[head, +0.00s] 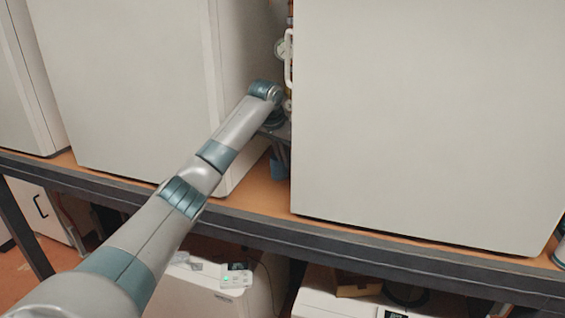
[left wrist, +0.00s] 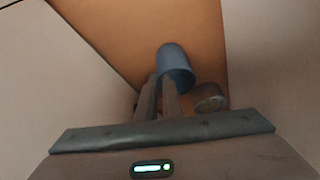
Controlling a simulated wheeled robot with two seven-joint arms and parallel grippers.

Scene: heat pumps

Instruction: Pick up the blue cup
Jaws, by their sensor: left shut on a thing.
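The blue cup (left wrist: 174,62) shows in the left wrist view at the tips of my left gripper (left wrist: 163,85), whose fingers are shut on it. In the head view my left arm reaches in from the left to the gap between two big white units. My left gripper (head: 281,155) points down there, and a small blue part of the cup (head: 278,170) shows at its fingertips. Most of the cup is hidden in that view. I cannot tell whether the cup touches the shelf. My right gripper is not in view.
Large white units stand left (head: 130,80) and right (head: 430,110) of the narrow gap. The orange shelf (head: 250,190) has a dark front beam (head: 330,237). A gauge (head: 283,48) and pipes are at the back of the gap. A round grey object (left wrist: 209,98) is near the cup.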

